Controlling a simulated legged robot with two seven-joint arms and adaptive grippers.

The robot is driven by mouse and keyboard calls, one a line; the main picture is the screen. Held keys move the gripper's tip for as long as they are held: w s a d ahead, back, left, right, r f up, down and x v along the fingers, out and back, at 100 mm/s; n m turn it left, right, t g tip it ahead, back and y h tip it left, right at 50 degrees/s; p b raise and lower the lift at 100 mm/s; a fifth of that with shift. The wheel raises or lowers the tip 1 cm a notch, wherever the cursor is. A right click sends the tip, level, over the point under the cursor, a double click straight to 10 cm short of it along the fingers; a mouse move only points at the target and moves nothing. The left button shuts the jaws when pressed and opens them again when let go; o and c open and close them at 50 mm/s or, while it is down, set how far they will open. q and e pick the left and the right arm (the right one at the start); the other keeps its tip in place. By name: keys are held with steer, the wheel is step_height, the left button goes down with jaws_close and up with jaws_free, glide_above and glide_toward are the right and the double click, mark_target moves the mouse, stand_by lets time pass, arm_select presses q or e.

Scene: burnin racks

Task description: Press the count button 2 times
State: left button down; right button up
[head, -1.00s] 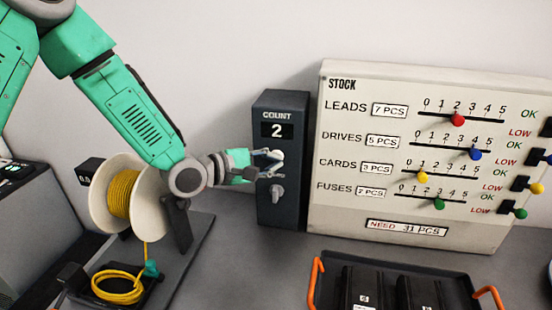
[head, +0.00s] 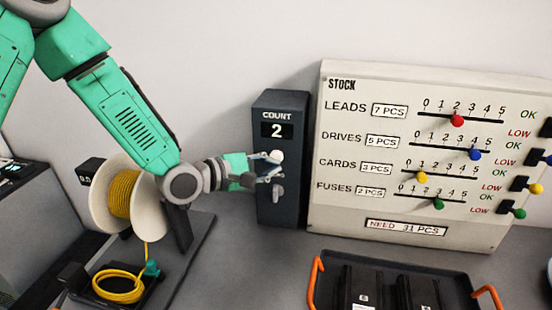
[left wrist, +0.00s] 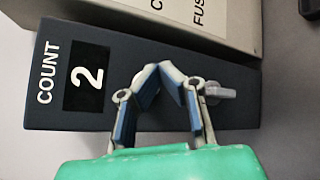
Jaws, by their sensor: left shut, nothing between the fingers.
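The dark grey count box (head: 281,215) stands upright against the wall, its display (head: 277,130) reading 2. The same display (left wrist: 86,76) shows 2 in the left wrist view. A grey knob (head: 277,192) is lower on the box. My left gripper (head: 279,167) is shut and empty, its fingertips (left wrist: 167,72) in front of the box by the button. I cannot tell whether they touch it. My right gripper is out of view.
A cream stock board (head: 415,243) with coloured sliders stands right of the box. A black tray (head: 395,262) with orange handles lies in front of it. A spool of yellow cord (head: 124,195) stands on the left, under my left arm.

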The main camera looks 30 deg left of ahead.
arm_select(q)
steer(key=s, duration=0.2)
steer(key=s+d, duration=0.1)
steer(key=s, duration=0.1)
steer(key=shift+s+d+p, duration=0.15)
steer(key=shift+s+p, duration=0.2)
steer(key=shift+s, duration=0.05)
stand_by(0.7)
